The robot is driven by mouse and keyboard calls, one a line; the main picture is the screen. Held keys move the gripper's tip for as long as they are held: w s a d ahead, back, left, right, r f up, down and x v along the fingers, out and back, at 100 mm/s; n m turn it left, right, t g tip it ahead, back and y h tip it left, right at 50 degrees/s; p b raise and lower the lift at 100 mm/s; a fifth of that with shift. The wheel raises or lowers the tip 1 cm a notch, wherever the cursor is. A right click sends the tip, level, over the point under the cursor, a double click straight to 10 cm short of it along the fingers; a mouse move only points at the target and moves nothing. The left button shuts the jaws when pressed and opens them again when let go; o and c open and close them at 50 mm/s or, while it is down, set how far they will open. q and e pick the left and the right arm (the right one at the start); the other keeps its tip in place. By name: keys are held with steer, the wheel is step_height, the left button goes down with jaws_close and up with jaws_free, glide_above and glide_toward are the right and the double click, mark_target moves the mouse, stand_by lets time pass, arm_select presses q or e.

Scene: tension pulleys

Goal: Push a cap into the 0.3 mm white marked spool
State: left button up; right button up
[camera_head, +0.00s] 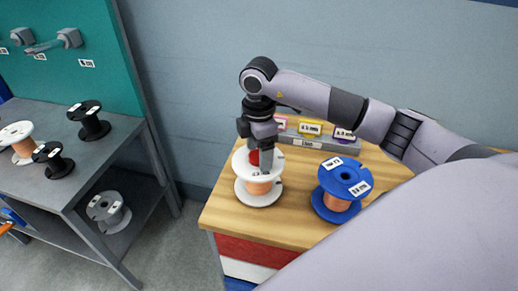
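A white spool (258,196) with orange wire stands upright at the left end of the wooden worktop. The small label on its top is too small to read. My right gripper (262,168) points down at the top of this spool, over its middle. A red cap (254,157) shows beside the gripper's fingers at the spool's centre. The fingers hide part of it, so I cannot tell whether they grip it or how deep it sits. My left gripper is not in view.
A blue spool (337,204) stands to the right on the wooden worktop (290,222). Behind is a grey rack (304,142) with labelled coloured pieces. At the left, a grey table (95,165) holds black spools (90,124) and a white spool (22,152); a grey spool (112,218) lies below.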

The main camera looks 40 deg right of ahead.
steer(key=shift+s+f, duration=0.2)
steer(key=shift+f, duration=0.05)
step_height(320, 180, up, 8)
steer(key=shift+w+f+b, duration=0.1)
steer(key=shift+f+b, duration=0.05)
steer(key=shift+b, duration=0.15)
stand_by(0.5)
